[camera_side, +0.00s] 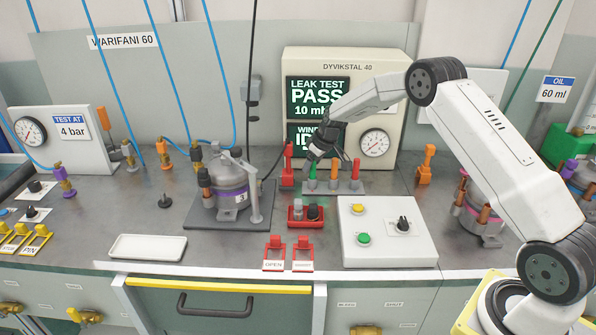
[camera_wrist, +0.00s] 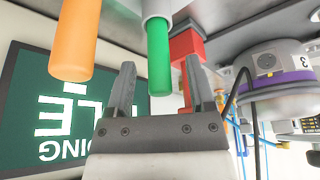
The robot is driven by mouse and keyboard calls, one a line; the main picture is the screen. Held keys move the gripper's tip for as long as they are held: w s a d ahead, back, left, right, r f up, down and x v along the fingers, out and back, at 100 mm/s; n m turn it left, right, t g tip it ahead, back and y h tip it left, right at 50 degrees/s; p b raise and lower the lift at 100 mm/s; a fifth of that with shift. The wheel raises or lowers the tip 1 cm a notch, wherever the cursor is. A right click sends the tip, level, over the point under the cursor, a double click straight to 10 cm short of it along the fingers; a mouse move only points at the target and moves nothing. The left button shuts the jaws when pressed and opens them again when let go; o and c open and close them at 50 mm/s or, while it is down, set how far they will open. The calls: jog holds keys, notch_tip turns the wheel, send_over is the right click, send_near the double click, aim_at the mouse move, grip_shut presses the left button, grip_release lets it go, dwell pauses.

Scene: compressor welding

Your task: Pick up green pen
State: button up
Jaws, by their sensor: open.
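The green pen (camera_side: 312,178) stands upright at the left end of a short row on a small grey holder (camera_side: 345,189). In the wrist view the green pen (camera_wrist: 159,60) hangs down into the picture between my two fingers, which appear apart from it on both sides. My gripper (camera_side: 315,160) is open, just above and around the top of the green pen in the side view. Its fingers also show in the wrist view (camera_wrist: 160,80). The orange pen (camera_side: 334,174) stands beside the green one, and fills the upper left of the wrist view (camera_wrist: 73,40).
A red pen (camera_side: 355,172) ends the row. A red clamp (camera_side: 288,165) stands close left of the green pen. The leak test panel (camera_side: 383,115) rises behind. A white button box (camera_side: 388,232) and a red tray (camera_side: 297,222) lie in front. A compressor (camera_side: 230,180) stands left.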

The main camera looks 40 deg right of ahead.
jog(key=shift+x, duration=0.85)
grip_shut()
